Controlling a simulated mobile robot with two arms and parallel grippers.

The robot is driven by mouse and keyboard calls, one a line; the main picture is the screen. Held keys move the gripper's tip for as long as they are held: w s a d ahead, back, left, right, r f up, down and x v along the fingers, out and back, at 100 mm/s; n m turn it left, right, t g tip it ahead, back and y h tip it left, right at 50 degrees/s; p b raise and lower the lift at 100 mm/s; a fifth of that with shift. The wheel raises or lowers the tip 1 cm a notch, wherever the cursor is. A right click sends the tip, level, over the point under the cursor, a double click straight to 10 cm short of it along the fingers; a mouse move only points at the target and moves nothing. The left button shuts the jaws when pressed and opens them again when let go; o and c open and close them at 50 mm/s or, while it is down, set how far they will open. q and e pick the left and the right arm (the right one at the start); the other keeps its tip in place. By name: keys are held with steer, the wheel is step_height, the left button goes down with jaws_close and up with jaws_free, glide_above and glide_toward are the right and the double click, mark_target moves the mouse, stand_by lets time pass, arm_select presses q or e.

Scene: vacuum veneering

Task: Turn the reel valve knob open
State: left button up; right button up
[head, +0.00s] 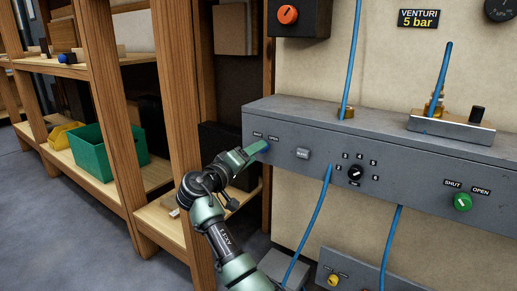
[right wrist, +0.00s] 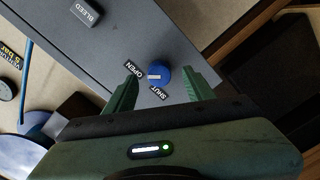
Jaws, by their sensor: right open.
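A blue knob (right wrist: 159,76) with a white mark sits on the front of the grey panel (head: 400,165), near its left end. SHUT and OPEN labels stand beside it. In the head view the knob (head: 264,147) is partly hidden by my right gripper (head: 257,150). In the right wrist view my right gripper (right wrist: 161,79) is open, with one green finger on each side of the knob; I cannot tell if they touch it. The mark runs nearly level in that view. No label reading "reel" is legible. My left gripper is not in view.
The same panel carries a BLEED button (head: 303,153), a black selector dial (head: 355,173) and a green SHUT/OPEN knob (head: 463,202). Blue hoses (head: 312,225) hang in front of it. A wooden shelf post (head: 182,120) stands close left of my right arm.

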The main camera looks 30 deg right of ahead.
steer(key=shift+p+v, duration=0.45)
steer(key=shift+v, duration=1.8)
